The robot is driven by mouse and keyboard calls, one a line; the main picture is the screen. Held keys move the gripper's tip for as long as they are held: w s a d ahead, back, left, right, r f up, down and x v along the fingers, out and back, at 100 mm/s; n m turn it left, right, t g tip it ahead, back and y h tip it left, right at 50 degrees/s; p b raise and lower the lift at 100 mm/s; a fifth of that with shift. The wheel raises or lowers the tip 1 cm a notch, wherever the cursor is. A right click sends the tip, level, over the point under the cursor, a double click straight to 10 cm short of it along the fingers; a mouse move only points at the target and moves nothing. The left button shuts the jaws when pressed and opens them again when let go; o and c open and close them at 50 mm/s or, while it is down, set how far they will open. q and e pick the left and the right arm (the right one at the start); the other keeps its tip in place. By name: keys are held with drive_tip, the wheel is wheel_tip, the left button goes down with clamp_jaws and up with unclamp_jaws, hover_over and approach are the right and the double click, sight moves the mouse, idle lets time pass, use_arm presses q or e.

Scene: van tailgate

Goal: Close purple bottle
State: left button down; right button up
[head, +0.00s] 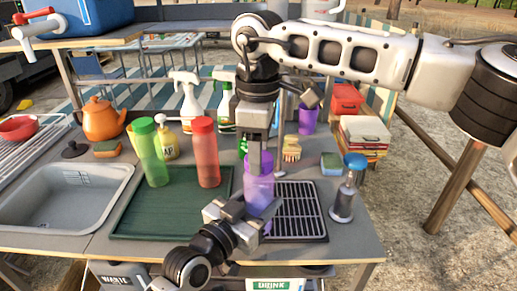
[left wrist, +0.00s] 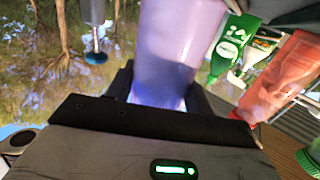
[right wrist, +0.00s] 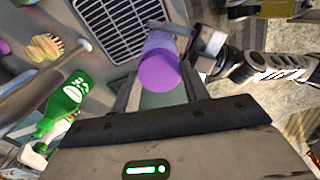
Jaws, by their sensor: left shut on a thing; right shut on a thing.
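The purple bottle (head: 260,190) is upright over the front edge of the table, beside the black drying rack. My left gripper (head: 240,214) is shut around its lower body from the front; the translucent body fills the middle of the left wrist view (left wrist: 178,45). My right gripper (head: 254,160) points down from above and is shut on the purple cap (right wrist: 159,72) at the bottle's top. The cap lines up with the body in the right wrist view. The fingers hide the joint between cap and bottle, so I cannot tell how tightly it sits.
A green bottle (head: 152,155) and a red bottle (head: 205,155) stand on the dark green mat (head: 150,217) to the left. Spray bottles (head: 188,105) stand behind.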

drive_tip(key=shift+m, duration=0.7)
drive_tip(key=o, duration=1)
drive_tip(key=shift+r, duration=0.1)
drive_tip(key=shift+r, duration=2.2)
drive_tip(key=shift+c, duration=0.4)
